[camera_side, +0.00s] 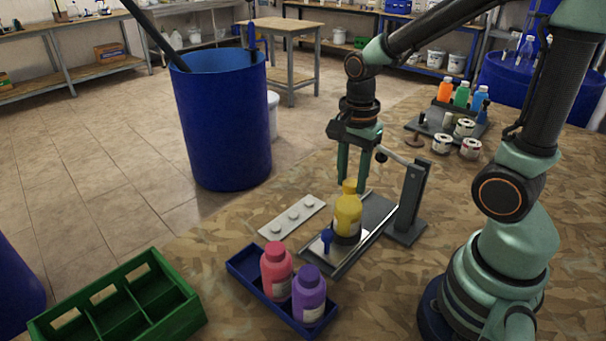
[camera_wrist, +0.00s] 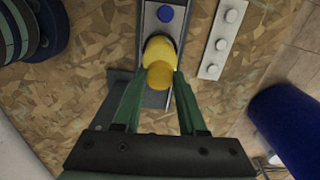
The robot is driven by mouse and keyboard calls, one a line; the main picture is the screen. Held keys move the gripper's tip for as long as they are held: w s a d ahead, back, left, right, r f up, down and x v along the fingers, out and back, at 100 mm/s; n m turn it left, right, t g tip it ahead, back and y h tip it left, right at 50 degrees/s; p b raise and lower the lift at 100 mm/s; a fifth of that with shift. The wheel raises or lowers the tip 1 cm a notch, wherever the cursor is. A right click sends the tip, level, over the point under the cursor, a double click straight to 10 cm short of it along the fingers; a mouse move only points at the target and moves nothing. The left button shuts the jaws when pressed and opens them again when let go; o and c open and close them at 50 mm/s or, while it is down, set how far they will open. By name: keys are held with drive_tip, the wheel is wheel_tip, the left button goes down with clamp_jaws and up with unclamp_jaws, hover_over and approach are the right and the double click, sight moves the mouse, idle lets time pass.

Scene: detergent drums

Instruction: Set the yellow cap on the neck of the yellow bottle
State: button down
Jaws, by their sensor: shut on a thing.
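The yellow bottle (camera_side: 347,217) stands upright in a dark holder on a grey metal fixture (camera_side: 345,262). The yellow cap (camera_side: 349,187) is right at the top of the bottle, in line with the neck. My gripper (camera_side: 350,184) points down and is shut on the cap, one finger on each side. In the wrist view the cap (camera_wrist: 160,75) sits between the green fingers and overlaps the bottle (camera_wrist: 160,48). The neck is hidden, so I cannot tell whether the cap is seated or just above it.
A blue knob (camera_side: 327,238) stands in front of the bottle. A dark post with an arm (camera_side: 410,195) rises at its right. A pale strip with three discs (camera_side: 292,216) lies left. A blue tray (camera_side: 248,275) holds red and purple bottles. A green crate (camera_side: 120,302) is front left.

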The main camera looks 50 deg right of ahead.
drive_tip(key=shift+f, duration=1)
idle(1.0)
unclamp_jaws()
idle(0.5)
drive_tip(key=shift+r, duration=0.1)
drive_tip(key=shift+r, duration=3.7)
